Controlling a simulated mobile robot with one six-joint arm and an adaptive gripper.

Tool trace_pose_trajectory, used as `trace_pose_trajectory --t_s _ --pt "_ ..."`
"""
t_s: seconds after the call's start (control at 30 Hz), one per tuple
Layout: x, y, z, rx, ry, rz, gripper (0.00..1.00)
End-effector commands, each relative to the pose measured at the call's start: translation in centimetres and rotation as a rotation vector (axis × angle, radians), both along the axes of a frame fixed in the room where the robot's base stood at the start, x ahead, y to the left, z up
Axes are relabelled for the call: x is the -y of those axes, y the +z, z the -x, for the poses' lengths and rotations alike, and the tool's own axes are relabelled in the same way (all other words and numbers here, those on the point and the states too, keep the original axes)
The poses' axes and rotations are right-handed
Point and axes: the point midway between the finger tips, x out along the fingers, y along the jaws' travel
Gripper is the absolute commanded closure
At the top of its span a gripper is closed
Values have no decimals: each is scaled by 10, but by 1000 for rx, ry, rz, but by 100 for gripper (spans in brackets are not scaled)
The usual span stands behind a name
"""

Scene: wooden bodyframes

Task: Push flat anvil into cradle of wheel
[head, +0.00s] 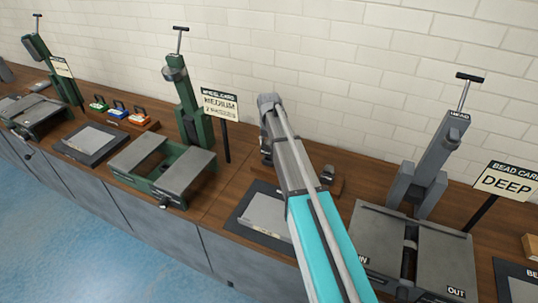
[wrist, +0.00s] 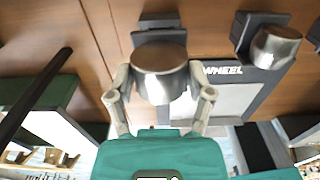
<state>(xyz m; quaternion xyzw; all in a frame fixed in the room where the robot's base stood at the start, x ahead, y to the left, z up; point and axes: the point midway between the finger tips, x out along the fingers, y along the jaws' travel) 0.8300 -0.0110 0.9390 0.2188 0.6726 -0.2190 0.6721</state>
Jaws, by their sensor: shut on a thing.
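In the wrist view, my gripper (wrist: 160,82) is shut on a shiny metal anvil (wrist: 160,58), a short round roller with a finger on each side. A dark block shows right behind this anvil; I cannot tell whether the two touch. I cannot make out whether its profile is flat. A similar anvil (wrist: 273,45) sits at a dark block to the right. In the head view, the green wheel machine (head: 186,108), with a sign reading "MEDIUM", stands left of my arm. Its cradle is too small to make out.
A mat labelled "WHEEL" (wrist: 245,85) lies beside the gripper. A black sign post (wrist: 35,95) slants at left. In the head view, a grey bead machine (head: 440,150) stands at right and a "DEEP" sign (head: 503,181) beside it. A brick wall (head: 330,40) closes the back.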

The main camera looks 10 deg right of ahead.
Motion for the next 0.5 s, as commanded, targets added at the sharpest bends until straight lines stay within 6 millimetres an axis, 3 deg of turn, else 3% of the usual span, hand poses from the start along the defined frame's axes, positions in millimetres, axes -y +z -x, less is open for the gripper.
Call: trace_pose_trajectory --t_s 0.5 --pt "0 7 0 0 0 0 90"
